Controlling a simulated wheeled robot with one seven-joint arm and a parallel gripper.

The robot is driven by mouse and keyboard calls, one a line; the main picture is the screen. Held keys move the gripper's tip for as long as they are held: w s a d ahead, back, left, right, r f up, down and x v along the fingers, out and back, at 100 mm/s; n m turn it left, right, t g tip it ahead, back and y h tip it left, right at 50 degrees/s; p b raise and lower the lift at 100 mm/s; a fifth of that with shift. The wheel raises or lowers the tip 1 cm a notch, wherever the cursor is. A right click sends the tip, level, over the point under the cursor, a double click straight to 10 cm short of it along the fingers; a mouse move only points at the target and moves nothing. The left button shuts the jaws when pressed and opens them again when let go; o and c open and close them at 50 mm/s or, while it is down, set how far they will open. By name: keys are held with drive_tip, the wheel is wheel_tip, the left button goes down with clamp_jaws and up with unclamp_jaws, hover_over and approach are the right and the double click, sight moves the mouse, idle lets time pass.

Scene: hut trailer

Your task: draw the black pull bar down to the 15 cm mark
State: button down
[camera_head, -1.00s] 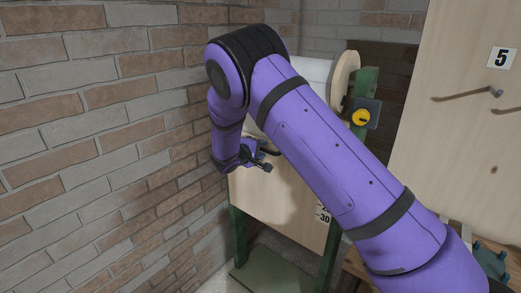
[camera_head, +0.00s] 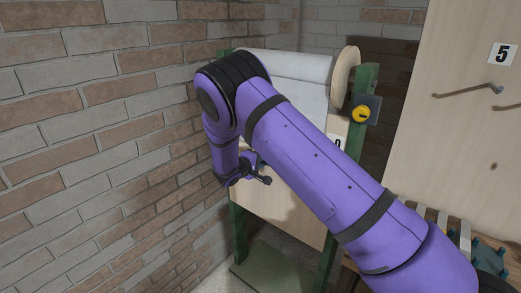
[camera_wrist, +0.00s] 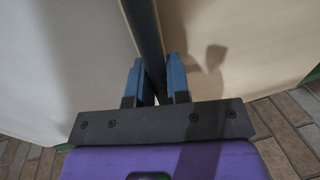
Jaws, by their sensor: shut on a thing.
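The black pull bar (camera_wrist: 147,35) runs between the two blue fingers of my gripper (camera_wrist: 156,84) in the wrist view, and the fingers are closed on it. A pale sheet (camera_wrist: 60,60) lies on one side of the bar and the bare beige board (camera_wrist: 255,40) on the other. In the head view my gripper (camera_head: 252,172) is in front of the board, near its left side; my arm hides most of the bar there. The white sheet (camera_head: 312,95) hangs from the roll above. A 0 label (camera_head: 338,143) shows at the board's right edge. The 15 cm mark is hidden behind my arm.
A brick wall (camera_head: 90,130) stands close on the left of my gripper. The green frame (camera_head: 362,82) carries a yellow knob (camera_head: 361,113) at right. A wooden panel (camera_head: 455,130) with a hook (camera_head: 470,91) and a 5 label (camera_head: 502,55) is farther right.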

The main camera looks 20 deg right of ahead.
wheel_tip(320, 180, down, 4)
drive_tip(key=shift+r, duration=0.25)
drive_tip(key=c, duration=1.1)
unclamp_jaws()
drive_tip(key=shift+a, duration=0.1)
drive_tip(key=v, duration=1)
drive_tip(key=shift+s+a, duration=0.25)
drive_tip(key=shift+a, duration=0.05)
drive_tip(key=shift+r, duration=0.1)
